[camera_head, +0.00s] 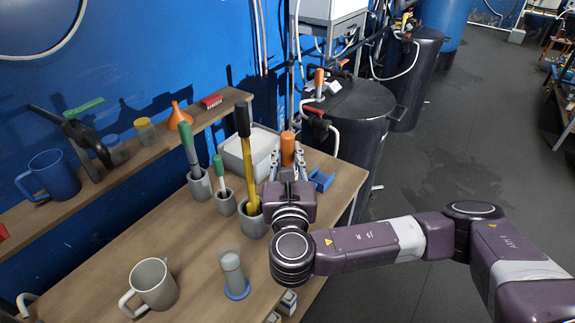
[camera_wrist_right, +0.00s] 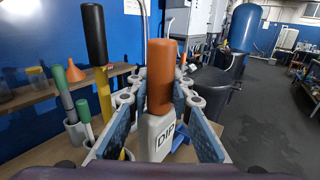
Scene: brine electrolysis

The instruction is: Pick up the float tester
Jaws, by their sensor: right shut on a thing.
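My right gripper (camera_head: 288,172) is above the far right end of the wooden bench, its fingers on both sides of an orange-topped tool (camera_head: 287,149). In the right wrist view the orange top (camera_wrist_right: 162,75) stands upright between the blue finger pads, above a pale body marked "DIP" (camera_wrist_right: 158,138). I cannot tell whether this tool is the float tester or whether its base touches the bench. A clear cylinder (camera_head: 231,262) with pale content and a blue foot stands near the bench's front edge, apart from the gripper. My left gripper is not in view.
Grey holders on the bench (camera_head: 190,265) carry a green-handled tool (camera_head: 187,145), a small green-topped tool (camera_head: 218,165) and a black-and-yellow tool (camera_head: 245,150) close left of my gripper. A grey mug (camera_head: 152,284) stands front left. A dark tank (camera_head: 350,125) is beyond the bench.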

